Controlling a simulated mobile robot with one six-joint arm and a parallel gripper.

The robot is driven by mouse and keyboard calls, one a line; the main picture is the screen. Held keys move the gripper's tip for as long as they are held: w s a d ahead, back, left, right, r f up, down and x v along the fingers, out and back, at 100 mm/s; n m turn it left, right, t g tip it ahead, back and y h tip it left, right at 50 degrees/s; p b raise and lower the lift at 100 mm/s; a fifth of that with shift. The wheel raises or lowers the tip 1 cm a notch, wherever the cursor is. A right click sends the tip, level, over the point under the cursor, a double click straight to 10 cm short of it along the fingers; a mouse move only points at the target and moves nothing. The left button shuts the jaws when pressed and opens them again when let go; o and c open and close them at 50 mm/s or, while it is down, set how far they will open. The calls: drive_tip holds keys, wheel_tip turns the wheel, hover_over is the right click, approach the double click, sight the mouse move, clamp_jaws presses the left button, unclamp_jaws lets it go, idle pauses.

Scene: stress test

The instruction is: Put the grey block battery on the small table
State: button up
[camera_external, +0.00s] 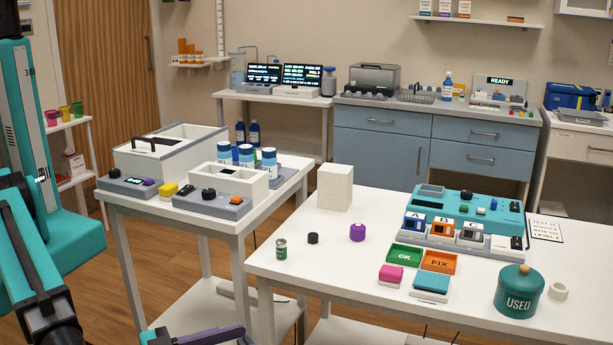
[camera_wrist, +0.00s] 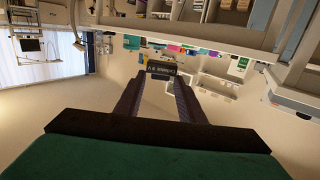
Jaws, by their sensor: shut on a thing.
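In the wrist view, the two dark fingers of my gripper (camera_wrist: 161,78) are closed on a dark grey block with pale lettering, which looks like the grey block battery (camera_wrist: 161,69). It sits between the fingertips, with no surface seen touching it. In the external view my arm fills the left edge; the fingertips and the held block cannot be made out there. The small white table (camera_external: 268,198) stands left of the larger table. It carries two grey-and-white devices, a yellow block and blue-and-white bottles. Its front right top is bare.
The larger white table (camera_external: 300,252) holds a teal device (camera_external: 490,207) with slots A, B and C, green and orange trays, a white block (camera_external: 335,187), a small can (camera_external: 281,249) and a teal USED pot (camera_external: 519,293). Cabinets line the back wall.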

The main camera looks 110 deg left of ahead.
drive_tip(key=w+a+r+n+g+y+b, duration=0.1)
drive_tip(key=w+a+r+g+b, duration=0.1)
drive_tip(key=w+a, duration=0.45)
drive_tip(key=w+a+r+n+g+y+b, duration=0.1)
drive_tip(key=w+a+r+n, duration=0.15)
drive_tip(key=a, duration=0.75)
drive_tip(key=s+a+r+n+g+b, duration=0.1)
drive_tip(key=a+g, duration=0.1)
drive_tip(key=a, duration=0.7)
drive_tip(key=s+a+r+n+g+y+b, duration=0.1)
drive_tip(key=s+a+r+g+b, duration=0.1)
drive_tip(key=a, duration=0.8)
drive_tip(key=shift+r, duration=0.3)
drive_tip(key=shift+s+d+f, duration=0.1)
drive_tip(key=shift+f, duration=2.4)
drive_tip(key=shift+f, duration=0.1)
